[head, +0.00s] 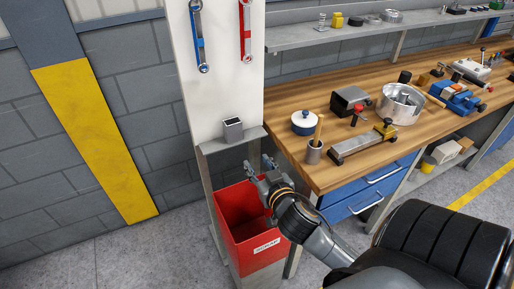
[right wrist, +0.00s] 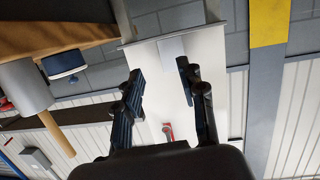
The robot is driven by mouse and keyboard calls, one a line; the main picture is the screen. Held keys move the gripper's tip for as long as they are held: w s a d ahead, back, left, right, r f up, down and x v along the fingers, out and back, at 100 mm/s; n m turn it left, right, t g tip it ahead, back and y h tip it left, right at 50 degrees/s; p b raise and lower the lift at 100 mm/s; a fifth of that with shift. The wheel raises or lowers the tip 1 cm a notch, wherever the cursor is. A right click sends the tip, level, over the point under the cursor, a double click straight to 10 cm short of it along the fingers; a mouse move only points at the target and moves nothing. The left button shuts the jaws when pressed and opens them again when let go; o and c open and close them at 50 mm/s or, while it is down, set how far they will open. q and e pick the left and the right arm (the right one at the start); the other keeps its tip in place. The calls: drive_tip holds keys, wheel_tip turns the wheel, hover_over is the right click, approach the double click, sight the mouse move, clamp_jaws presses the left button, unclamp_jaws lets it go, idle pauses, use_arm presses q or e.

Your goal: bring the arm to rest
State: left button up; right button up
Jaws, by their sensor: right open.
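My right arm reaches in from the lower right in the head view. Its gripper (head: 259,164) is over the red scrap bin (head: 262,254), near the bin's upper back edge, and part of the arm covers the bin's right side. In the right wrist view the two dark fingers of this gripper (right wrist: 160,80) stand apart with nothing between them. The white panel (right wrist: 150,58) shows behind them. I do not see my left gripper in either view.
The wooden workbench (head: 302,165) stands just right of the gripper. A small shelf (head: 215,145) holds a grey box (head: 233,130). Floor at left is clear.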

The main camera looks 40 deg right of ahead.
drive_tip(key=s+a+f+n+g+y, duration=0.25)
drive_tip(key=s+a+f+g, duration=0.4)
drive_tip(key=s, duration=0.35)
drive_tip(key=s+a+f+n+g+y, duration=0.25)
drive_tip(key=s+a+f+g, duration=0.3)
drive_tip(key=s+a, duration=0.3)
drive_tip(key=s+d+f, duration=0.1)
drive_tip(key=s+f, duration=0.2)
drive_tip(key=f, duration=2.5)
drive_tip(key=s+d+f+g, duration=0.1)
drive_tip(key=s+d+f, duration=0.2)
drive_tip(key=s+f, duration=1.2)
drive_tip(key=shift+s+g, duration=0.3)
drive_tip(key=shift+s, duration=0.3)
drive_tip(key=shift+f, duration=0.1)
